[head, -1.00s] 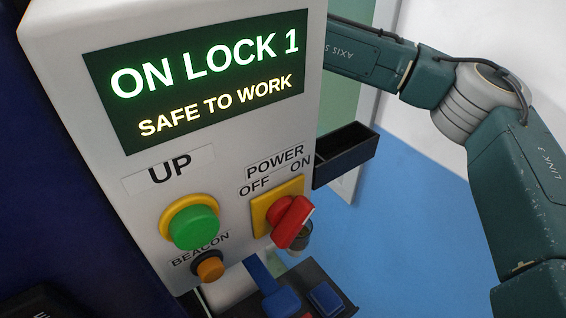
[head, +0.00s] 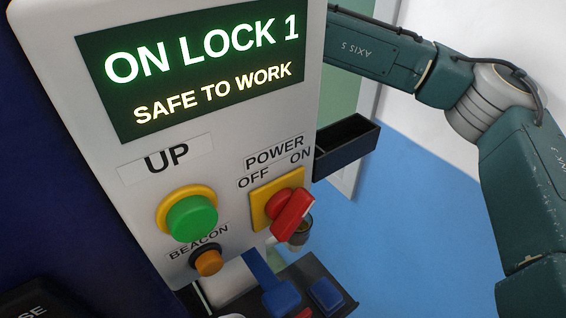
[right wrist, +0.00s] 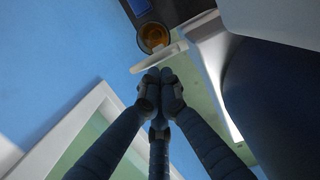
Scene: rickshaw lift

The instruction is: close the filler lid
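In the right wrist view, the round filler opening (right wrist: 153,37) shows an amber inside. A pale flat plate (right wrist: 158,58), apparently the filler lid, stands beside the opening, which is uncovered. My right gripper (right wrist: 161,76) has its dark fingertips drawn together just below the plate's edge. I cannot tell whether they touch it. In the head view, a small round cup-like part (head: 301,232), apparently the filler, is partly hidden behind the red power switch (head: 292,215). My right gripper is hidden behind the cabinet there. My left gripper is in neither view.
The white control cabinet (head: 228,150) reads "ON LOCK 1, SAFE TO WORK". It carries a green UP button (head: 192,218) and an orange beacon button (head: 208,262). A black open tray (head: 346,150) juts from its right side. Blue floor (head: 400,220) is clear beyond.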

